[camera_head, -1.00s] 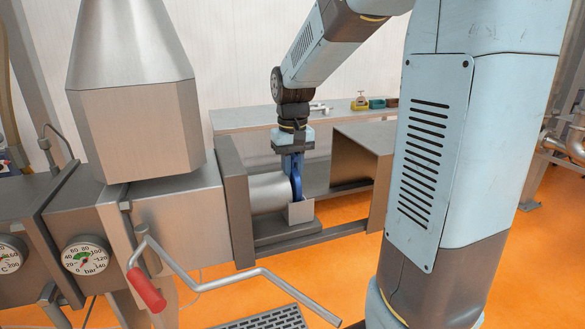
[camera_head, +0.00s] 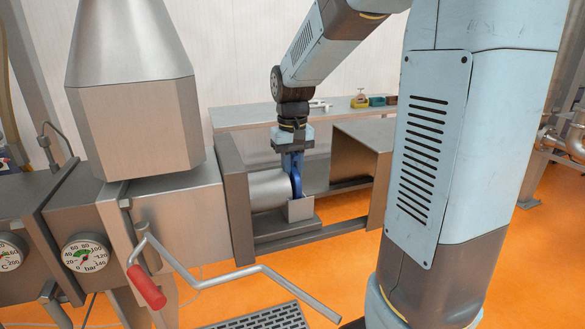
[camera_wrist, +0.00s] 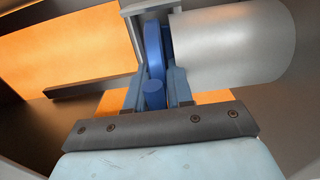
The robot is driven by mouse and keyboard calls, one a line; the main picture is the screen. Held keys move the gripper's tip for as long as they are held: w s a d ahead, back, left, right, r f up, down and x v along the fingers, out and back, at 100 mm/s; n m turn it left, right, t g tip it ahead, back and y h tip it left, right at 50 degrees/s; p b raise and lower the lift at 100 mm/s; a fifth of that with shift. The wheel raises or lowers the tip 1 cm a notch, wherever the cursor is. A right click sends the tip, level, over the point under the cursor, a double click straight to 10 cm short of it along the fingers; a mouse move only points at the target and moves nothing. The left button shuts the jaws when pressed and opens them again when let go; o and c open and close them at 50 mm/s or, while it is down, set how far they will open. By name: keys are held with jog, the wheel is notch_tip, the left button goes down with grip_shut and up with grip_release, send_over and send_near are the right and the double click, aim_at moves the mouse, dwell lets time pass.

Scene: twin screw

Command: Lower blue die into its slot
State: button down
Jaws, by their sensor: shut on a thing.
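The blue die (camera_head: 297,179) is a blue disc standing on edge. It sits between the end of the grey cylinder (camera_head: 268,190) and a small upright metal plate (camera_head: 301,210), at the slot. My gripper (camera_head: 292,165) points down from above and is shut on the die. In the wrist view the die (camera_wrist: 153,50) stands between my gripper's fingers (camera_wrist: 156,88), close beside the cylinder's end face (camera_wrist: 235,42). The die's lower part is hidden behind the plate, so I cannot tell whether it rests on the slot bottom.
A metal frame with an upright plate (camera_head: 236,200) on the left and a box (camera_head: 362,150) on the right surrounds the slot. A crank with a red handle (camera_head: 146,287) stands in front. A back bench (camera_head: 240,117) holds small coloured containers (camera_head: 377,101).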

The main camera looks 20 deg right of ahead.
jog(key=shift+f, duration=0.3)
jog(key=c, duration=0.9)
grip_release()
notch_tip(320, 180, up, 14)
jog(key=shift+f, duration=0.2)
